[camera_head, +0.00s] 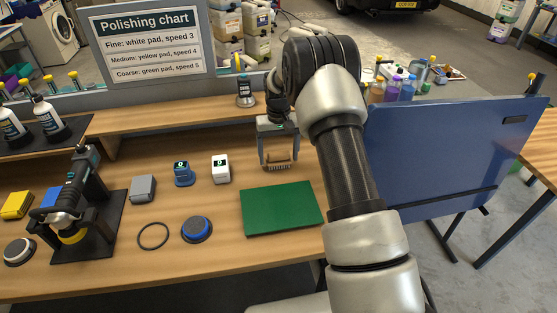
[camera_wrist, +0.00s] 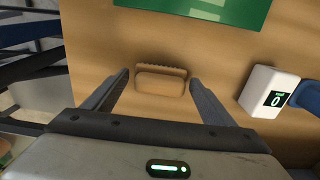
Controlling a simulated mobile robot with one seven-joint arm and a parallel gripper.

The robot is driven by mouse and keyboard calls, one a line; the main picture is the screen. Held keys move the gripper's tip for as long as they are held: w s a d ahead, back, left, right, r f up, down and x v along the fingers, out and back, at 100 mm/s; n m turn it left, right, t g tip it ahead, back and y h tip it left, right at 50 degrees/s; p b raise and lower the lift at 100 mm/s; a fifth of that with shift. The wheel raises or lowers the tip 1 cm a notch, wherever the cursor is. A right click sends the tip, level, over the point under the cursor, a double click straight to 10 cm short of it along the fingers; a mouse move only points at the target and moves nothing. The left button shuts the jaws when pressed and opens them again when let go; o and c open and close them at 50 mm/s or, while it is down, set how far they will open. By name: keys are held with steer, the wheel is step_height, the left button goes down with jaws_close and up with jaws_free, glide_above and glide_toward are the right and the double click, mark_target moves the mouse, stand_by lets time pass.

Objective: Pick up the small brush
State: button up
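The small brush (camera_head: 276,165) has a tan wooden back and bristles along one side, and it rests on the wooden bench behind the green mat. In the wrist view the brush (camera_wrist: 161,80) lies between and just beyond the fingertips. My gripper (camera_head: 278,155) is over the brush, pointing down. In the wrist view my gripper (camera_wrist: 160,82) is open, with one finger on each side of the brush and a gap on both sides. I cannot tell the exact height of the fingertips above the bench.
The green mat (camera_head: 282,208) lies nearer me. A white device with a display (camera_head: 221,169) and a blue one (camera_head: 184,173) stand left of the brush. A polisher (camera_head: 75,215) sits on a black stand at far left. A blue panel (camera_head: 445,160) rises at right.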

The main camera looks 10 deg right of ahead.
mark_target(279, 153)
steer(key=c, duration=0.9)
steer(key=shift+o, duration=0.2)
step_height(279, 153, up, 10)
steer(key=shift+r, duration=0.1)
steer(key=o, duration=0.4)
steer(key=c, duration=0.4)
steer(key=shift+o, duration=0.2)
steer(key=shift+s, duration=0.1)
